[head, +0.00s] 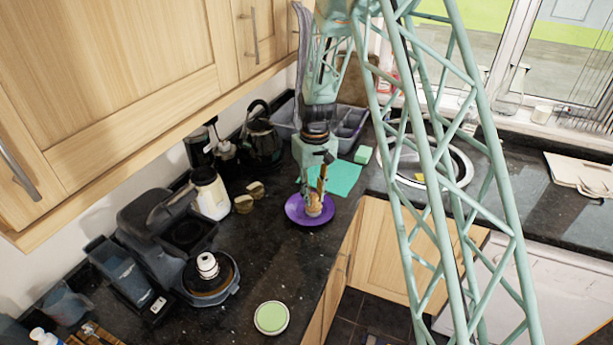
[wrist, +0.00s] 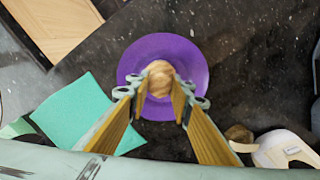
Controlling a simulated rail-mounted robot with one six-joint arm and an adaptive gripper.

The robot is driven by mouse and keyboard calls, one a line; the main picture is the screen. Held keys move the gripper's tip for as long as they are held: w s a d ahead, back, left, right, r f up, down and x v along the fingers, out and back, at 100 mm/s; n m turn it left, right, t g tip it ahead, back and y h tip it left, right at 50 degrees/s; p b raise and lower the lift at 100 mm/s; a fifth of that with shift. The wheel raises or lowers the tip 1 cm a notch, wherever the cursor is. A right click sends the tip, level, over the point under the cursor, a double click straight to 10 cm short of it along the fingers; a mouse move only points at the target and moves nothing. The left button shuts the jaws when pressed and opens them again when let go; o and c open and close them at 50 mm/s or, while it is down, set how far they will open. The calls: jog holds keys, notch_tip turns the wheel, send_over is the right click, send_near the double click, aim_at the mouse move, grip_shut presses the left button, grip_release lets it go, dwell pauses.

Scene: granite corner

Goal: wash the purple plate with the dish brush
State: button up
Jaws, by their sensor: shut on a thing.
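The purple plate (head: 294,211) lies flat on the dark counter near its front edge. It fills the middle of the wrist view (wrist: 196,62). My gripper (head: 317,187) points down over the plate and is shut on the dish brush (head: 313,206). The brush's round tan head shows between the fingertips in the wrist view (wrist: 160,75), over the plate's middle. I cannot tell whether the head touches the plate. The fingers hide most of the rest of the brush.
A teal cloth (head: 345,178) lies behind the plate, with a green sponge (head: 363,154) near it. The round sink (head: 463,168) is to the right. A coffee machine (head: 150,222) is at front left.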

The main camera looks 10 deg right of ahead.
jog(key=shift+s+d+f, duration=0.15)
jog(key=shift+d, duration=0.1)
jog(key=shift+w+a+r, duration=0.2)
jog(key=shift+w+a, duration=1.05)
jog(key=shift+a, duration=0.05)
jog(key=shift+w+a+r, duration=0.1)
jog(key=shift+r, duration=0.05)
notch_tip(320, 180, up, 8)
jog(key=p, duration=0.2)
jog(key=shift+p, duration=1.15)
jog(key=shift+f+p, duration=0.2)
jog(key=shift+p, duration=1.25)
